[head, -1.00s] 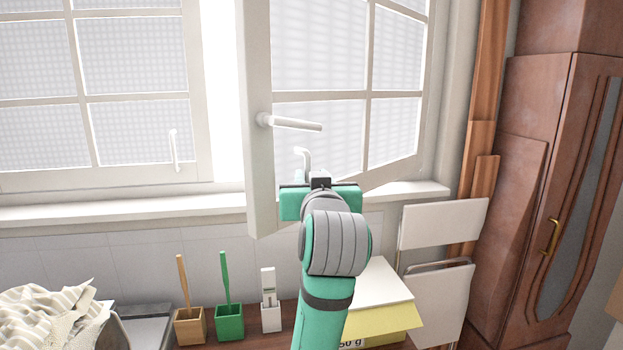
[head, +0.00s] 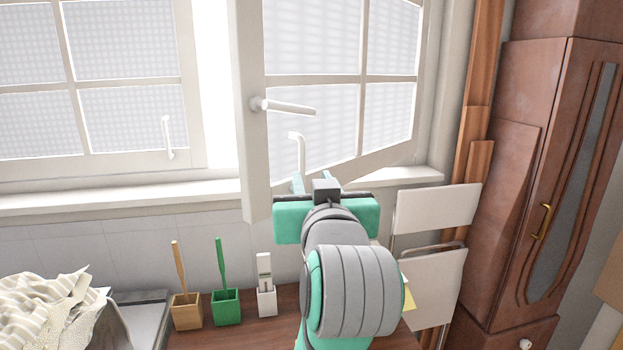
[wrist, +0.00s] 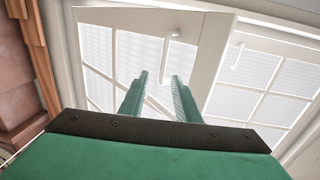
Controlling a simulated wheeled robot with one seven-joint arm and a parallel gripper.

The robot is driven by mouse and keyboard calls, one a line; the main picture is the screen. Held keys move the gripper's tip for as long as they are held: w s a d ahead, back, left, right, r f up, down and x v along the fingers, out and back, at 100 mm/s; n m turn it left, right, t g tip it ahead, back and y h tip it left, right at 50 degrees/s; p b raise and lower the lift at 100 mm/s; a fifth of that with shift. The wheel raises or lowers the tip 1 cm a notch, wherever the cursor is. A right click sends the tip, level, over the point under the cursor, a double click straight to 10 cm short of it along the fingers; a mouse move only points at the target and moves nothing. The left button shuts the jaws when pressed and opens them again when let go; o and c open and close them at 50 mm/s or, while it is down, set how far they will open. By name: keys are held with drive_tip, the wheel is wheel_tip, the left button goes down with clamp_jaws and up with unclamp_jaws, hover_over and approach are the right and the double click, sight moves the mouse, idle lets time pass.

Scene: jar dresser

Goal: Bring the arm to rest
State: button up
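My gripper (wrist: 160,95) is in front of the open window sash. In the wrist view its two green fingers stand apart with only the window behind the gap, so it is open and empty. In the head view my gripper (head: 312,183) points away toward the window, and its fingers are mostly hidden behind its body. The open window sash (head: 255,150) has a white handle (head: 285,106) above my gripper. The handle also shows in the wrist view (wrist: 174,40), beyond the fingers. I cannot tell the exact gap between fingers and sash.
A wooden cup with brush (head: 187,312), a green cup with brush (head: 226,307) and a white holder (head: 266,300) stand on the counter below. Striped cloth (head: 45,310) lies at lower left. A folded white chair (head: 435,210) and a brown cabinet (head: 510,190) stand at right.

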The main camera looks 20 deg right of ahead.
idle(0.4)
drive_tip(key=w+a+f+n+y, duration=0.1)
drive_tip(key=w+a+f, duration=0.15)
drive_tip(key=f, duration=1.25)
drive_tip(key=w+a+f, duration=0.2)
drive_tip(key=a+f, duration=0.2)
drive_tip(key=f, duration=1.1)
drive_tip(key=s+a+f+g, duration=0.1)
drive_tip(key=s+a+f, duration=0.25)
drive_tip(key=f, duration=0.65)
drive_tip(key=s+a+f+n+y, duration=0.1)
drive_tip(key=s+a+f, duration=0.3)
drive_tip(key=s+f, duration=0.35)
drive_tip(key=s+a+f+n+y, duration=0.1)
drive_tip(key=s+a+f+y, duration=0.15)
drive_tip(key=s+f, duration=0.45)
drive_tip(key=s+a, duration=0.3)
drive_tip(key=s, duration=0.8)
drive_tip(key=s+a+f+y, duration=0.1)
drive_tip(key=s+a, duration=0.2)
drive_tip(key=s, duration=0.8)
drive_tip(key=shift+n+g, duration=0.3)
drive_tip(key=shift+g, duration=0.1)
drive_tip(key=shift+a, duration=0.1)
